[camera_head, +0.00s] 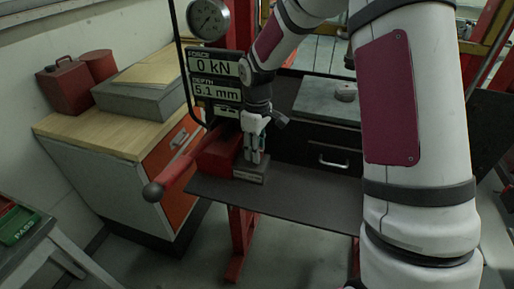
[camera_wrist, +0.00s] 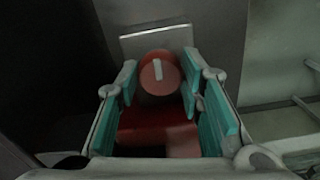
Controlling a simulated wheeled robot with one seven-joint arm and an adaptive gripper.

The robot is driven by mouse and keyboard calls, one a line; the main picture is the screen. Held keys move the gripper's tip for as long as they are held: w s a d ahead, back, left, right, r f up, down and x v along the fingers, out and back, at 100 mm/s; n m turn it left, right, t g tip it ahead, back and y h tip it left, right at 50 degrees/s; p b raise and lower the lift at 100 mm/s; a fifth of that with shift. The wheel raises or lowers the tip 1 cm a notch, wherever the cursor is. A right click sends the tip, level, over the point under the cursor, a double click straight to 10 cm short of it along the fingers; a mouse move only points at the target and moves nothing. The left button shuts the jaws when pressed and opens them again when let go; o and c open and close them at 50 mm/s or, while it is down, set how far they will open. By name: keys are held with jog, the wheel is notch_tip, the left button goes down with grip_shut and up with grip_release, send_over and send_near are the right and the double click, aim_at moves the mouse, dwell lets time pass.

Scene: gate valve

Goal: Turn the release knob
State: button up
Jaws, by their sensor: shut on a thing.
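The release knob (camera_wrist: 158,72) is a round red knob with a white mark on its face, seen in the wrist view. My gripper (camera_wrist: 160,82) has its teal-padded fingers on either side of the knob and is shut on it. The white mark stands almost upright, slightly tilted. In the head view my gripper (camera_head: 255,158) points down beside a red pump body (camera_head: 216,150) on the dark shelf, and its fingers hide the knob.
A red lever with a round end (camera_head: 154,192) sticks out left of the pump. A display (camera_head: 215,78) reads 0 kN and 5.1 mm, below a round gauge (camera_head: 208,19). A wooden-topped cabinet (camera_head: 110,140) stands left. The dark shelf (camera_head: 310,200) is bare at its front.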

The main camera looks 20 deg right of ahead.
dwell(0.4)
jog(key=o, duration=1.2)
jog(key=shift+c, duration=0.2)
notch_tip(320, 180, up, 12)
